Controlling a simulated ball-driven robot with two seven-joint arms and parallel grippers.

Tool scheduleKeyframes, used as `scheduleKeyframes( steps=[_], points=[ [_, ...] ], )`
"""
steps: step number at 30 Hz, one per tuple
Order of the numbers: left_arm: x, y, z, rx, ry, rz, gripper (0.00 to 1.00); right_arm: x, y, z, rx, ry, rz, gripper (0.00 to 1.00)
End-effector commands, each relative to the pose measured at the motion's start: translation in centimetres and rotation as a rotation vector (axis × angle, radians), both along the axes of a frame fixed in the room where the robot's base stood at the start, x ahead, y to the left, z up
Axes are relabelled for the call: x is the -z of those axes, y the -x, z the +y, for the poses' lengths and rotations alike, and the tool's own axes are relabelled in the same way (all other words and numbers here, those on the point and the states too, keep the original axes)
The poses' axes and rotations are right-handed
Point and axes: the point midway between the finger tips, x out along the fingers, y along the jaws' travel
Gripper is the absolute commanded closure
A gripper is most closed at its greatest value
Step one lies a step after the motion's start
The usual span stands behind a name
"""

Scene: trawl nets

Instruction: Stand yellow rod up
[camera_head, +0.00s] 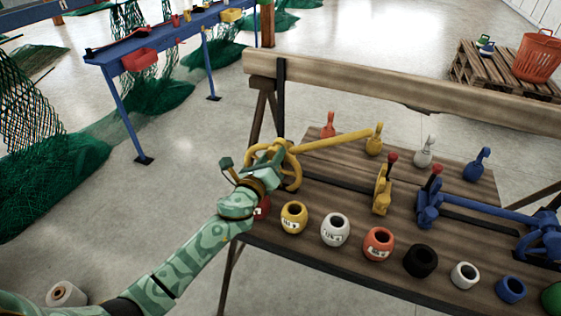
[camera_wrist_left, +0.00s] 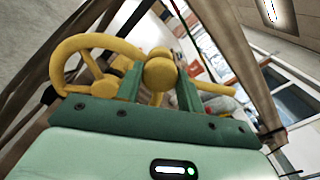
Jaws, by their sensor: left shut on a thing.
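The yellow rod (camera_head: 335,142) reaches right from a yellow handwheel (camera_head: 291,172) at the left end of the wooden table. It is close to level, slightly raised toward its right end. My left gripper (camera_head: 266,163) is at the handwheel end in the head view. In the left wrist view, its green fingers (camera_wrist_left: 160,88) are shut around a round yellow knob (camera_wrist_left: 160,72), with the yellow wheel (camera_wrist_left: 85,68) beside it on the left. A yellow bracket with a red-knobbed lever (camera_head: 382,190) stands on the table to the right. My right gripper is not in view.
A row of coloured pots, including a yellow one (camera_head: 294,218) and a white one (camera_head: 335,230), lines the table's front. Several coloured bottle-like pieces (camera_head: 374,140) stand behind. A blue rod (camera_head: 487,214) lies at right. A wooden beam (camera_head: 400,92) runs along the back.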

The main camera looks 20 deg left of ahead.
Motion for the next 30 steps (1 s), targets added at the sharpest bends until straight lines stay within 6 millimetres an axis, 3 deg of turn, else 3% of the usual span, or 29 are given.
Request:
scheduleKeyframes(
  steps=[13,30],
  points=[
    [0.0,-0.2,4.7,-0.004,0.421,0.014,1.0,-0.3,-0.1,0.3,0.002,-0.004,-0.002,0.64],
    [2.1,-0.3,9.1,-0.005,0.882,0.03,1.0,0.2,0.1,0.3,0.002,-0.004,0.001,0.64]
  ],
)
